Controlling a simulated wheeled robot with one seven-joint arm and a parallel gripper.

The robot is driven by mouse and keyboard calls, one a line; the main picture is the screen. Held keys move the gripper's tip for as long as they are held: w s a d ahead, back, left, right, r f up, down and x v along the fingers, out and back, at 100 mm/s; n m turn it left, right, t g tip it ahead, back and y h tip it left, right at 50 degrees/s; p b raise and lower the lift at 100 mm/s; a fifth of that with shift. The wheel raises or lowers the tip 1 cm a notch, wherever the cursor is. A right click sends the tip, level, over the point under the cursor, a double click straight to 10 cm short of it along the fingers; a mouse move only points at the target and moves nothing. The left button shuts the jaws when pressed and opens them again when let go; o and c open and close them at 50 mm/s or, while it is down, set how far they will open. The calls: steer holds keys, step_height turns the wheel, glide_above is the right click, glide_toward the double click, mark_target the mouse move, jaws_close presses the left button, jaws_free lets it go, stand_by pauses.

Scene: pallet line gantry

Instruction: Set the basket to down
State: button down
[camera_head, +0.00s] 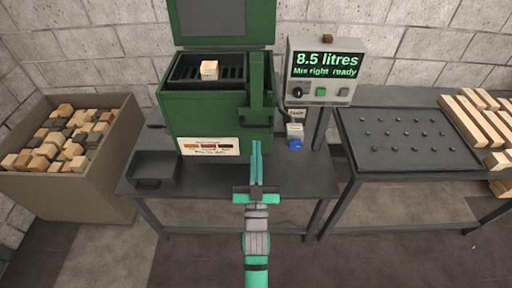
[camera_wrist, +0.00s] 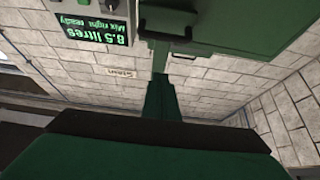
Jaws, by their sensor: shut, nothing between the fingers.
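A green machine (camera_head: 200,115) stands on the dark table with its lid (camera_head: 225,20) raised. In its open top is a dark slatted basket (camera_head: 232,74), level with about the rim, with one pale wooden block (camera_head: 209,70) on it. A thick green upright part (camera_head: 257,95) runs down the machine's right front. My gripper (camera_head: 256,148) points toward the machine, fingers together and empty, just in front of and below that part. Whether they touch it is unclear. The wrist view shows green machine parts (camera_wrist: 150,155) up close; the basket cannot be made out there.
A control box (camera_head: 325,70) reads "8.5 litres, Mix right ready". A small blue-and-white item (camera_head: 295,138) stands below it. A black tray (camera_head: 154,170) lies on the table's left. A bin of blocks (camera_head: 100,195) is at left; a studded table (camera_head: 405,135) with planks (camera_head: 470,122) is at right.

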steer(key=x, duration=0.8)
steer(key=f, duration=0.2)
steer(key=w+f, duration=0.1)
steer(key=shift+d+f, duration=0.15)
steer(key=shift+f, duration=0.2)
